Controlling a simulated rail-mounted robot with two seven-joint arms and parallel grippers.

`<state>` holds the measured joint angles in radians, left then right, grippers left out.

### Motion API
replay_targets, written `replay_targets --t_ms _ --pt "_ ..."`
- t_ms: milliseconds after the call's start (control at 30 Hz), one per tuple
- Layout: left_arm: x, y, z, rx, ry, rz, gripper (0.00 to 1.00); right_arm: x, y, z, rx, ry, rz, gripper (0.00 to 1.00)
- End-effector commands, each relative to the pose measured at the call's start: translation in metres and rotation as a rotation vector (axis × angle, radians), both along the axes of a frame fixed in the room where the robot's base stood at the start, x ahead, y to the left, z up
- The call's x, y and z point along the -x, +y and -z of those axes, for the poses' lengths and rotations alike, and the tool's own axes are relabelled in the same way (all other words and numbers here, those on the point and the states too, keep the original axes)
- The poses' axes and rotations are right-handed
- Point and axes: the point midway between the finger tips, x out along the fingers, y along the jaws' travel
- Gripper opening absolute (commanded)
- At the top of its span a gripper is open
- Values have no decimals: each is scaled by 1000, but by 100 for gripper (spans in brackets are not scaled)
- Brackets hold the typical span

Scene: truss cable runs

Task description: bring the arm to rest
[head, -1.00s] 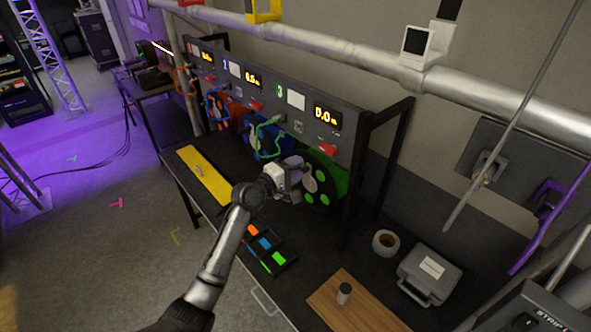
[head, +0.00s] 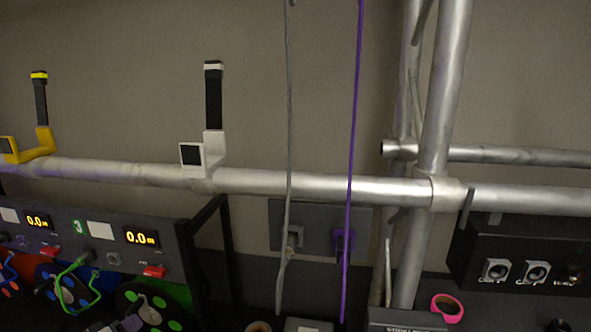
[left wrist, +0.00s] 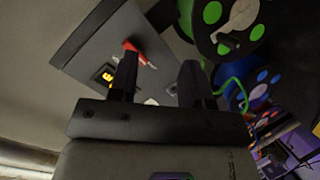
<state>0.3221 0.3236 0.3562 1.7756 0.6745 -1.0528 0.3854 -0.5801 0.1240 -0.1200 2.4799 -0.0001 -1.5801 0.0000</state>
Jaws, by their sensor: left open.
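My left gripper (left wrist: 157,80) is open in the left wrist view, with its two dark fingers apart and nothing visible between them. Beyond the fingers is the grey display panel (left wrist: 85,50), seen tilted. A reel with green dots (left wrist: 212,12) is close by at the upper right. In the head view, only a small part of what looks like my left gripper (head: 130,323) shows at the bottom edge, in front of the green-dotted reel (head: 172,309). The rest of that arm is out of the picture. My right gripper is not in view.
A silver truss pipe (head: 250,182) runs across the head view, with a white hanger (head: 213,148) and a yellow hanger (head: 40,148). A grey cable (head: 288,120) and a purple cable (head: 354,120) hang down. A dark connector box (head: 520,240) is at right.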

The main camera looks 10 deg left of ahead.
Motion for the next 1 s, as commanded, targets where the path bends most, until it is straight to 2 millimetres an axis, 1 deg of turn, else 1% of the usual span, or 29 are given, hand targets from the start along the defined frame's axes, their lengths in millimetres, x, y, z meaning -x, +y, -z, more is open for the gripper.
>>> replay_targets --t_ms 33,100,167,200,267,300,367,400,467,500,567,600,667,700,733,800,900,1000 --pt "7 -9 -6 -134 33 36 45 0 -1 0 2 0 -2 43" --pt "17 -25 -13 -323 86 86 45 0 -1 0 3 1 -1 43" --pt "29 -41 -18 -466 130 124 45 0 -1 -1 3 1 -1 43" --pt "38 -52 -17 -548 166 147 45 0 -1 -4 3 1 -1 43" --pt "56 -68 -15 -654 219 180 45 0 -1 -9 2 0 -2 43" --pt "70 -80 -12 -716 256 203 45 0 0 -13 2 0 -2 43" --pt "93 -98 -5 -784 309 233 45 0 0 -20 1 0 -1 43" --pt "109 -109 0 -818 340 250 45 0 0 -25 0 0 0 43" --pt "134 -127 7 -847 380 275 45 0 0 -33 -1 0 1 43" --pt "152 -139 12 -860 403 294 45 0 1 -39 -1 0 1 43" --pt "178 -158 18 -869 427 329 45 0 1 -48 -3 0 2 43" --pt "196 -170 23 -867 442 357 45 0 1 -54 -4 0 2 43" --pt "224 -187 31 -851 472 409 45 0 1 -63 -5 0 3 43" --pt "242 -198 38 -833 496 447 45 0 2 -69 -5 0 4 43" --pt "255 -205 43 -819 517 474 45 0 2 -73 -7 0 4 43" --pt "283 -216 57 -787 576 526 45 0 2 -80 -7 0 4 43" --pt "318 -225 73 -750 656 578 45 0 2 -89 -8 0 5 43" --pt "343 -227 82 -724 716 603 45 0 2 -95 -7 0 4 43"
